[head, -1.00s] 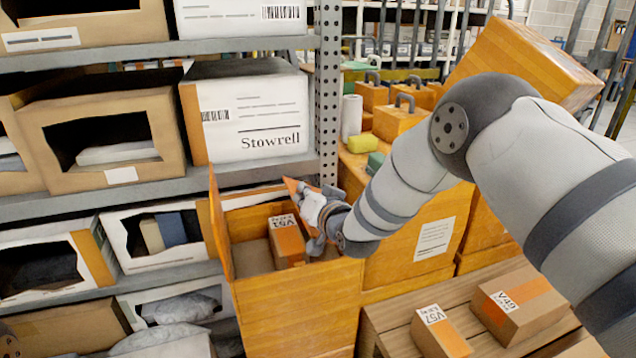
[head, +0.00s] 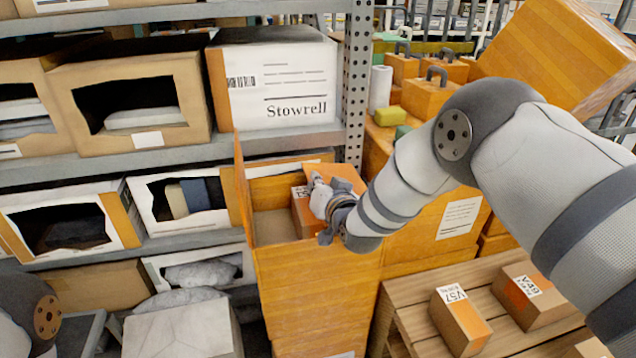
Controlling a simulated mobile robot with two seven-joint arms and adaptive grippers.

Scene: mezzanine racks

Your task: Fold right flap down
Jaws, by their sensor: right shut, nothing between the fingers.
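The tall open orange box (head: 312,288) stands in front of the rack. Its left flap (head: 242,195) stands upright. Its right flap (head: 342,177) shows as an orange panel behind my right gripper, slanting at the right of the opening. My right gripper (head: 322,212) is shut and empty at the right side of the opening, close against this flap; whether they touch is hard to tell. A small brown carton (head: 301,215) sits inside the box, partly hidden by the gripper. Only a part of my left arm shows at the lower left; its gripper is out of view.
Rack shelves with cartons fill the left, and a perforated rack post (head: 356,85) rises behind the box. A slatted wooden pallet (head: 408,303) with small cartons (head: 460,322) is at the lower right. Orange cases (head: 430,98) stand behind my right arm.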

